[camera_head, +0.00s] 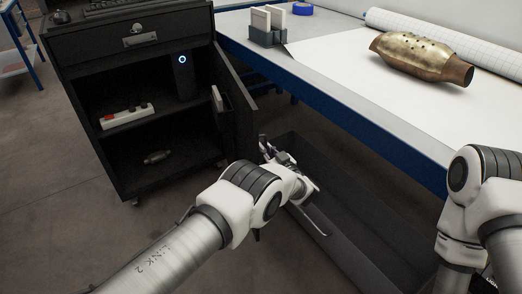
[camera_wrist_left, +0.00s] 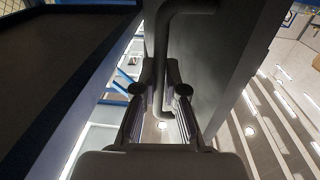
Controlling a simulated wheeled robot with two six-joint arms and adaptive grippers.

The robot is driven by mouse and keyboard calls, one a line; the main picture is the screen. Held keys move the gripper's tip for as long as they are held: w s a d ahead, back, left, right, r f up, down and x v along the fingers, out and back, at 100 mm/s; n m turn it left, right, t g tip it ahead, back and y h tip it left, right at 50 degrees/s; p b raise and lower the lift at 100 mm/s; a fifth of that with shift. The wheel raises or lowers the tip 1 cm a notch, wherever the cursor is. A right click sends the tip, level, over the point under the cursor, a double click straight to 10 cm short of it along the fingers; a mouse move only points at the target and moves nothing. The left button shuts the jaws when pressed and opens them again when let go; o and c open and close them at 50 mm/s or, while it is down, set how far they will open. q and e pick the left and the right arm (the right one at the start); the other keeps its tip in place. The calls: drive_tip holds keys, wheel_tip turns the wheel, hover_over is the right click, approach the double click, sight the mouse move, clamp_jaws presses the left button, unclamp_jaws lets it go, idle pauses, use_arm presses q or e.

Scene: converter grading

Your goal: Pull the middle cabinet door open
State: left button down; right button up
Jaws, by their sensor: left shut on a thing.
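The black cabinet (camera_head: 125,188) stands at the left with its middle compartment exposed. Its middle door (camera_head: 243,118) is swung out to the right, at a wide angle to the front. My left gripper (camera_head: 266,150) is at the outer side of the door, low near its free edge. In the left wrist view, the gripper's two fingers (camera_wrist_left: 160,92) are shut around the dark bar handle (camera_wrist_left: 161,45), beside the door panel (camera_wrist_left: 232,60). The head view hides the handle. My right arm shows at the right edge, but its gripper is out of view.
Inside the cabinet are a power strip (camera_head: 127,115), a dark cylinder with a blue ring (camera_head: 183,75) and a small metal part (camera_head: 157,157). A blue-edged bench (camera_head: 345,105) with a brass converter (camera_head: 420,57) stands right. A dark low tray (camera_head: 340,235) lies beneath.

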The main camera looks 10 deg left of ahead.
idle(0.3)
use_arm(q)
drive_tip(key=c, duration=1.5)
unclamp_jaws()
